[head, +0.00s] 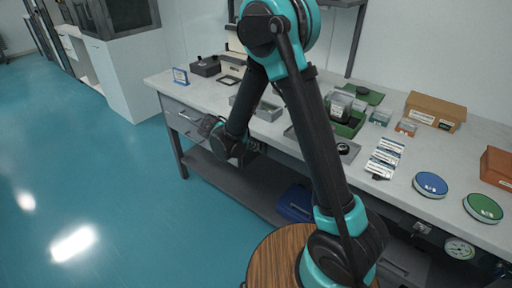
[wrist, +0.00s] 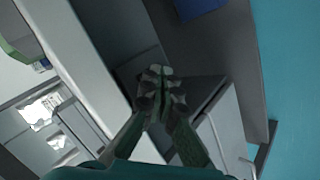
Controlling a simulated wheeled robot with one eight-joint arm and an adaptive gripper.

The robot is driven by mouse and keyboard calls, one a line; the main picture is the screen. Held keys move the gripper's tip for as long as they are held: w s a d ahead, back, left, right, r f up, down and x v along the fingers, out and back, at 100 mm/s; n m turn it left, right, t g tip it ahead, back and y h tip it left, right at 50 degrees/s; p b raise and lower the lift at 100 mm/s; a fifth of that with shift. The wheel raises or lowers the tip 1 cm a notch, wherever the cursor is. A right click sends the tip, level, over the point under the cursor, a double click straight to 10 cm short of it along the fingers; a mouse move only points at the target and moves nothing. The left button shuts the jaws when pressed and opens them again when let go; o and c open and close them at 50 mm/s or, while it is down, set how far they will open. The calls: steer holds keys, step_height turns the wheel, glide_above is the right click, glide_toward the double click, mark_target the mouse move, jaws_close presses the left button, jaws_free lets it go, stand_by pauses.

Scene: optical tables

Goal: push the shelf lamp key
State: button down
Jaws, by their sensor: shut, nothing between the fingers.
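My gripper (wrist: 161,88) is shut and empty, with its fingertips together in the middle of the wrist view. Behind the tips is a dark grey surface (wrist: 203,91) under the table edge. I cannot tell whether the tips touch it. In the head view my wrist is low in front of the bench (head: 160,83), just right of its drawers, and it mostly hides the gripper. I cannot make out the shelf lamp key in either view. It may be hidden by my fingers or arm.
A drawer unit (head: 184,118) hangs under the bench's left end. A blue bin (head: 296,203) sits on the lower shelf (head: 245,190). The bench top holds a brown box (head: 435,111), a blue disc (head: 430,184) and a green disc (head: 483,207). The floor at left is clear.

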steer(key=shift+w+d, duration=0.2)
steer(key=shift+w, duration=0.05)
stand_by(0.3)
steer(key=shift+s+a, duration=0.25)
steer(key=shift+s, duration=0.05)
steer(key=s+a, duration=0.3)
steer(key=s, duration=0.1)
steer(key=shift+s+a, duration=0.35)
steer(key=shift+s, duration=0.05)
steer(key=shift+a, duration=0.1)
stand_by(0.6)
